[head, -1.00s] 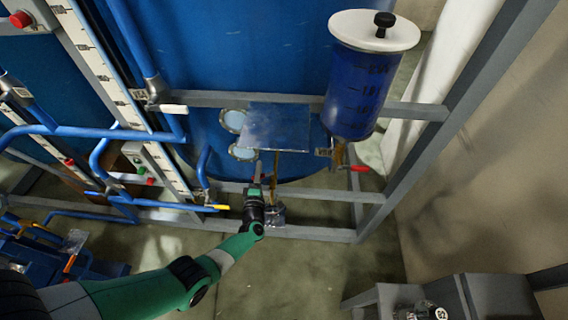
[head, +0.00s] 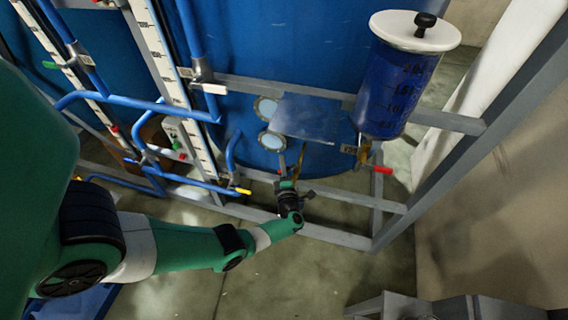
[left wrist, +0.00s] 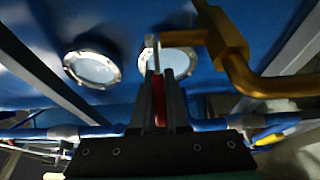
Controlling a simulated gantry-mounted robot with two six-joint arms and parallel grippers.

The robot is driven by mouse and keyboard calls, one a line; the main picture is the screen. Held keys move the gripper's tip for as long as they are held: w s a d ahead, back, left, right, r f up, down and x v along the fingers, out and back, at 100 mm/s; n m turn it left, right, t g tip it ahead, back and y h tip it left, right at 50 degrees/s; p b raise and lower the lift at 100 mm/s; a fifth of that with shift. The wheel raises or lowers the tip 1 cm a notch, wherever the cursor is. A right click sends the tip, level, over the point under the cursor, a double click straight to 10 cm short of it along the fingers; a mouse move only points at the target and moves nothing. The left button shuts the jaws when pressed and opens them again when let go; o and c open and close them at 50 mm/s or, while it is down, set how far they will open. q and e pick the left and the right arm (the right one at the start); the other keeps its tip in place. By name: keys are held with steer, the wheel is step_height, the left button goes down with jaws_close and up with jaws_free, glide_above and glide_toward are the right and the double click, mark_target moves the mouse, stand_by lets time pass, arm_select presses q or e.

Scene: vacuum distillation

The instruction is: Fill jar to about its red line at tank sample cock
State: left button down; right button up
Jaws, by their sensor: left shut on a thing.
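A brass cock with a bent pipe (left wrist: 232,50) fills the upper right of the left wrist view, in front of the blue tank. My left gripper (left wrist: 160,88) is shut on the cock's red lever handle (left wrist: 160,112), whose pale metal end sticks up past the fingertips. In the head view my left gripper (head: 286,182) is low in front of the blue tank (head: 240,50), below a grey plate (head: 309,119). My right gripper is not in view.
A blue graduated vessel (head: 388,95) with a white lid hangs right of the plate, above a red-handled valve (head: 380,170). Two round sight glasses (head: 271,141) are on the tank. Blue pipes (head: 150,108) and grey frame rails (head: 352,239) surround the arm. Open floor lies in front.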

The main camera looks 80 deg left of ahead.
arm_select(q)
steer(key=shift+w+r, duration=0.1)
steer(key=shift+r, duration=0.1)
steer(key=c, duration=0.9)
jaws_free()
steer(key=shift+d+f, duration=0.1)
steer(key=shift+d, duration=0.05)
steer(key=s+d+p, duration=0.1)
steer(key=d, duration=1)
steer(key=shift+s+d+p, duration=0.15)
steer(key=shift+d+p, duration=0.05)
steer(key=shift+p, duration=0.2)
